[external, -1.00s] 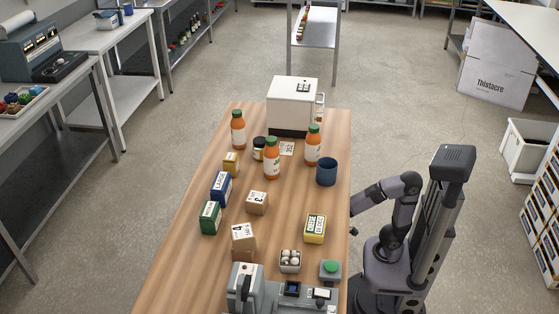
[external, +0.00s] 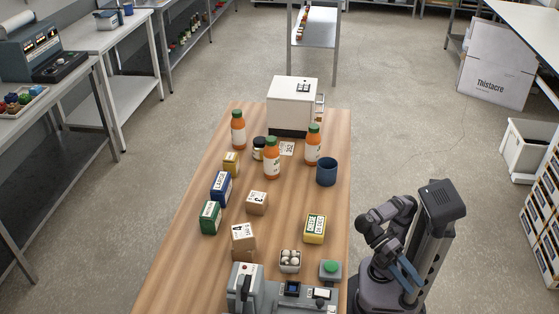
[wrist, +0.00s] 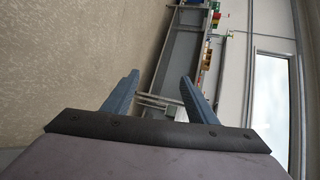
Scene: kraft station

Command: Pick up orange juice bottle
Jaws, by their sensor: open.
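Three orange juice bottles with green caps and white labels stand upright on the wooden table (external: 175,275). One bottle (external: 238,130) is at the far left, one bottle (external: 272,158) is in the middle, and one bottle (external: 313,145) is on the right next to a blue cup. My gripper (external: 408,276) is off the table's right side, well apart from all the bottles. In the wrist view my gripper (wrist: 160,90) is open and empty, its two blue fingers spread, facing the floor and a distant bench. No bottle shows in the wrist view.
A blue cup (external: 326,172) stands near the right edge. A white machine (external: 292,104) is behind the bottles. A dark-lidded jar (external: 259,149) is close to the middle bottle. Several boxes, a carton of eggs (external: 290,261) and a green-button box (external: 330,269) occupy the nearer table.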

